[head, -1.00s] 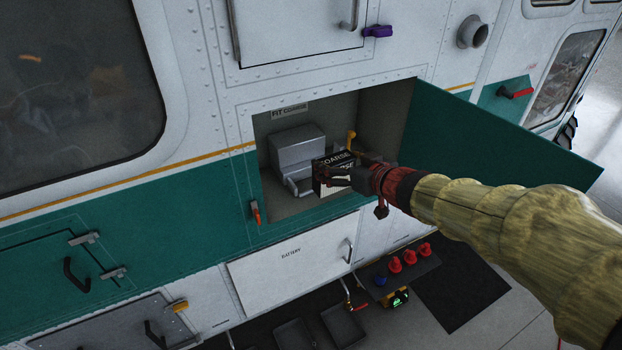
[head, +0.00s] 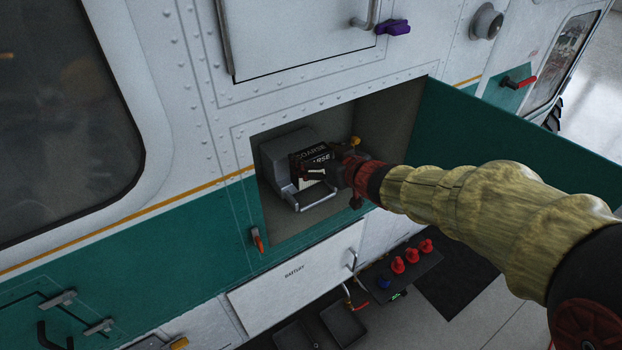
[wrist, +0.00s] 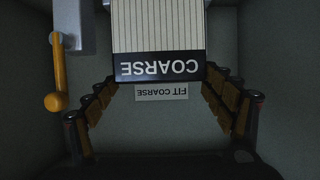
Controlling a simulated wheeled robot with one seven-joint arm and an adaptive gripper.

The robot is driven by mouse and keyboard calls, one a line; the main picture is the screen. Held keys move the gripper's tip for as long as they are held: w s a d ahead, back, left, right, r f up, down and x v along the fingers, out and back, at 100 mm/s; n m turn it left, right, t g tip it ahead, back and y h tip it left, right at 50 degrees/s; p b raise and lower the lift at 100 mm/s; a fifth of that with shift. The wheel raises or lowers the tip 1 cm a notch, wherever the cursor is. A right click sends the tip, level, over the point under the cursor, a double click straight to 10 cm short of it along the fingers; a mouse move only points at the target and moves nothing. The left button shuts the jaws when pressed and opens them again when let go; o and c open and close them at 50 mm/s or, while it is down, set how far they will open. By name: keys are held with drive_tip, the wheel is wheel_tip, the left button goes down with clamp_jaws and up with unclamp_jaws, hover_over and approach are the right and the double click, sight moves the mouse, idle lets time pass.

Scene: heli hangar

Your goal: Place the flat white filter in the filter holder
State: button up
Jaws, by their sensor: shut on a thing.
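The filter (head: 311,154), with a pale pleated face and a black band reading COARSE, is between my gripper's fingers (head: 318,172) inside the open compartment. The wrist view shows the filter (wrist: 158,28) upside down, with a fingertip at each side edge. My gripper is shut on it. The grey metal filter holder (head: 280,152) stands in the compartment, with a tray-like front lip (head: 314,199). The filter overlaps the holder's front right part in the head view. My fingers hide its lower part, so I cannot tell whether it is seated.
A yellow-handled lever (head: 356,142) is right of the holder; it also shows in the wrist view (wrist: 59,80). A FIT COARSE label (wrist: 161,92) is on the compartment wall. The green door (head: 510,135) stands open at right. An orange-red latch (head: 257,240) is at lower left.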

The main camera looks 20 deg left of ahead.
sight(315, 182)
drive_tip(key=f, duration=0.3)
drive_tip(key=shift+w+a+f, duration=0.15)
drive_tip(key=shift+w, duration=0.05)
wheel_tip(315, 182, down, 3)
drive_tip(key=shift+s+r, duration=0.1)
drive_tip(key=shift+f, duration=0.25)
drive_tip(key=shift+f, duration=0.1)
drive_tip(key=o, duration=1.7)
drive_tip(key=shift+f, duration=0.1)
